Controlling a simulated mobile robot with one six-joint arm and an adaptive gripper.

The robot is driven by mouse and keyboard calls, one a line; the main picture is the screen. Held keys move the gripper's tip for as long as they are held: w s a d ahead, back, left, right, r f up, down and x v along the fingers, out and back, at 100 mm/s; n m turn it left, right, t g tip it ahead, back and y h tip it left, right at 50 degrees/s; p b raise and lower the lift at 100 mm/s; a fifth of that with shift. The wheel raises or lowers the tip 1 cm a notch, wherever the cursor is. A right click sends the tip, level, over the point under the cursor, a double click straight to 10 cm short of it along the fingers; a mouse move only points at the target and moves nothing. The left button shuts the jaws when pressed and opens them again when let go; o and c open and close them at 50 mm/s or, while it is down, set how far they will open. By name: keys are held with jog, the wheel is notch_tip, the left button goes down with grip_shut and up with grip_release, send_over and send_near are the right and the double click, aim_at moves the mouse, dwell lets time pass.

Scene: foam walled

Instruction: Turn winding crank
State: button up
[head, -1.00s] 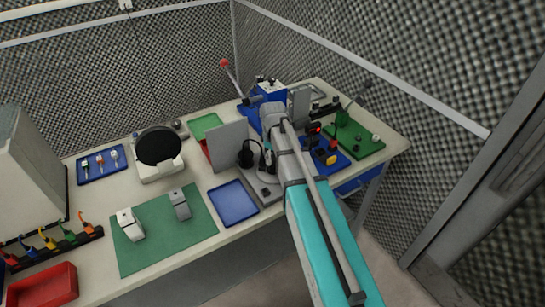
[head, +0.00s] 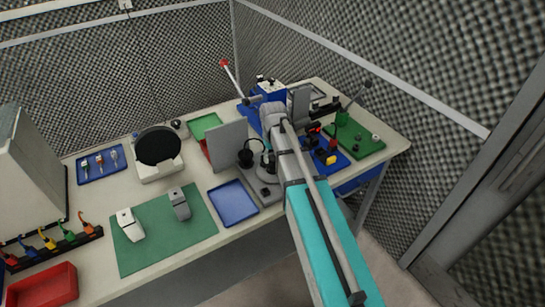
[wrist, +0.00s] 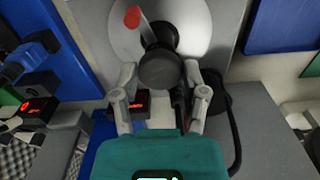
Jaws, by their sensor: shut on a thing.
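In the wrist view a dark round crank knob (wrist: 160,68) stands in front of a pale grey disc (wrist: 198,28). Which way the crank points cannot be told there.
An upright grey panel (head: 227,146) and a black looped cable (head: 246,154) stand close on the left. A blue tray (head: 233,203) lies in front. A blue board with small devices (head: 328,157) and a green board (head: 352,140) lie to the right.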

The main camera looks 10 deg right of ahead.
jog(key=shift+m, duration=16.4)
jog(key=shift+m, duration=0.5)
